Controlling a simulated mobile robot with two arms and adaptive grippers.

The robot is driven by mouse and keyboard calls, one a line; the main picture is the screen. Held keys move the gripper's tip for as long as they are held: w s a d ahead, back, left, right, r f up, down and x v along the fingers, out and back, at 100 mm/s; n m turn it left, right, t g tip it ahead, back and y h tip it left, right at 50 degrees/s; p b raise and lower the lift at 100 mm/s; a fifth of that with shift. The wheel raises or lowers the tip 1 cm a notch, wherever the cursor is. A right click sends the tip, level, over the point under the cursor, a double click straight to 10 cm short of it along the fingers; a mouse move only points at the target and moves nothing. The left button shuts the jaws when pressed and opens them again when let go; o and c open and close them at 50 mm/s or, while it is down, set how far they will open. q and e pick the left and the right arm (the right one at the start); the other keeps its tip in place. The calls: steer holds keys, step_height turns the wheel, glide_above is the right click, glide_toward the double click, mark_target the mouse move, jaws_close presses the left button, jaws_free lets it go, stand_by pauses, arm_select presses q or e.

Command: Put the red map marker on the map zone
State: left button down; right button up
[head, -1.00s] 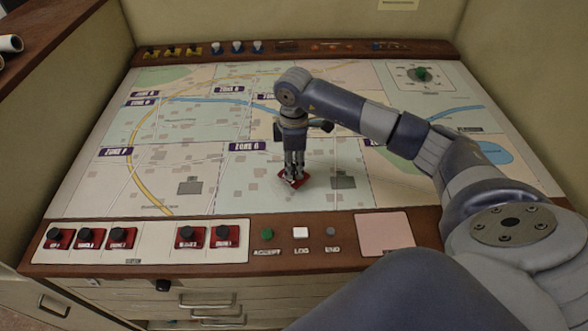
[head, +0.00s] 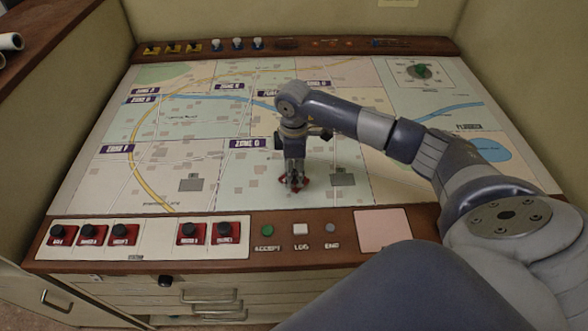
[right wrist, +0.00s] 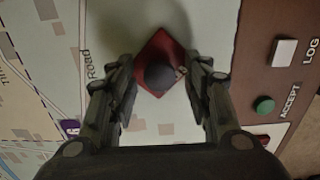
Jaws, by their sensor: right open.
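The red map marker (head: 305,182) stands on the map (head: 225,190), a little below and right of the "ZONE G" label. In the right wrist view the marker (right wrist: 150,50) shows as a red diamond-shaped base with a dark round knob (right wrist: 160,76). My right gripper (head: 293,184) points straight down over the marker and hides part of it. In the right wrist view my right gripper's fingers (right wrist: 162,85) are open, one on each side of the knob, with gaps between. My left gripper is not in view.
Several red markers with black knobs (head: 124,232) stand in the white rack along the front edge. The ACCEPT (head: 267,230), LOG (head: 300,229) and END (head: 331,228) buttons lie right of it. A pink pad (head: 383,230) is farther right. The map's left side is clear.

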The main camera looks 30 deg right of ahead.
mark_target(294, 173)
steer(key=shift+r, duration=0.2)
steer(key=shift+w+r, duration=0.1)
steer(key=shift+r, duration=0.15)
step_height(294, 173, up, 12)
steer(key=b, duration=0.3)
steer(key=shift+f, duration=0.25)
steer(key=shift+f, duration=0.1)
